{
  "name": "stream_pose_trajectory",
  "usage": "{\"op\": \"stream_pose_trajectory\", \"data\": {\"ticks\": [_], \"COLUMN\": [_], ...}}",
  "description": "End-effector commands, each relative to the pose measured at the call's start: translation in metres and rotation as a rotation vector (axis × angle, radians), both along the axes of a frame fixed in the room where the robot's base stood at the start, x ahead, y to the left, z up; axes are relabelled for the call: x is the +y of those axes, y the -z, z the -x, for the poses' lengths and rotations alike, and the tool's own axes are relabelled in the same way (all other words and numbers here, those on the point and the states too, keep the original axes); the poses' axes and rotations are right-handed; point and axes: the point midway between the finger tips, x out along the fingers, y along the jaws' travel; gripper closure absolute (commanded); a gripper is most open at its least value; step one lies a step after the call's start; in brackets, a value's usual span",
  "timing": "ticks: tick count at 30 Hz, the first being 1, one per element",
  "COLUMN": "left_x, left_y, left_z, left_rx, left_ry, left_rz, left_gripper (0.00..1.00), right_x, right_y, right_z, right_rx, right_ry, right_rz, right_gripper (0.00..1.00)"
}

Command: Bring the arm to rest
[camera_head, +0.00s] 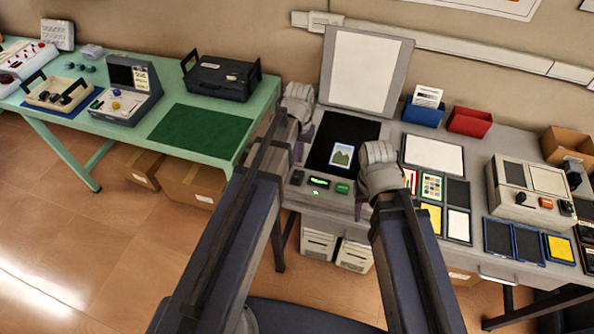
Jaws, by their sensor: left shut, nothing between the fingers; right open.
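My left gripper (298,150) is over the left edge of the grey table, beside the black scanner-like device (321,160) with a picture card (340,155) on it. It is shut, with nothing seen in it. My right gripper (361,207) is at the right side of the same device, near its front edge. It is open and empty. Both arms reach forward from the bottom of the view, and their wrists partly hide the fingers. I cannot tell whether either gripper touches the device or table.
A raised white panel (365,70) stands behind the device. Blue (423,115) and red (470,122) bins, colour cards (432,187) and a beige machine (530,190) fill the right side. A green table (160,137) stands at left. Boxes sit below the tables.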

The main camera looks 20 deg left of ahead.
Motion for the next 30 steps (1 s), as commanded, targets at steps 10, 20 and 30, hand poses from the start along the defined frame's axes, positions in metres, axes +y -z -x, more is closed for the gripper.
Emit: {"op": "stream_pose_trajectory", "data": {"ticks": [10,20,30], "left_x": [0.0,-0.034,-0.1], "left_y": [-0.017,-0.017,-0.018], "left_z": [0.0,0.038,0.137], "left_rx": [0.0,0.011,0.038], "left_ry": [0.0,0.074,0.28], "left_rz": [0.0,-0.02,-0.097], "left_gripper": [1.0,1.0,1.0], "right_x": [0.0,0.0,0.0], "right_y": [-0.017,-0.017,-0.017], "right_z": [0.0,0.0,0.0], "right_rx": [0.0,0.0,0.0], "right_ry": [-0.001,0.0,0.0], "right_rz": [0.0,0.0,0.0], "right_gripper": [0.5,0.5,0.5]}}
